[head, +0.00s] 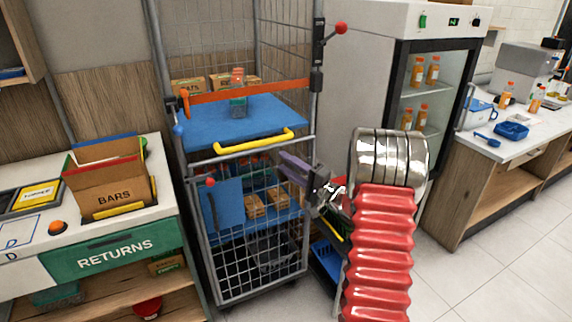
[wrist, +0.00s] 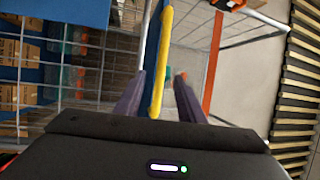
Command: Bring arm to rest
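My arm, with a red ribbed sleeve and a shiny metal joint, reaches up at the right of the cage trolley in the head view. My gripper (head: 296,162) has purple fingers and points left towards the trolley's front, just below and right of the yellow handle (head: 254,142). In the wrist view my gripper (wrist: 160,80) is open, its two fingers apart. The yellow handle (wrist: 162,60) shows in the gap between them, with space on both sides. I cannot tell how deep it lies between the fingers. Nothing is seen held.
The wire cage trolley (head: 218,152) has a blue shelf (head: 215,125) and an orange bar (head: 245,90). A glass-door fridge (head: 443,75) stands behind my arm. The returns counter (head: 150,225) with a BARS box (head: 110,188) is at left. Tiled floor (head: 480,265) is clear at right.

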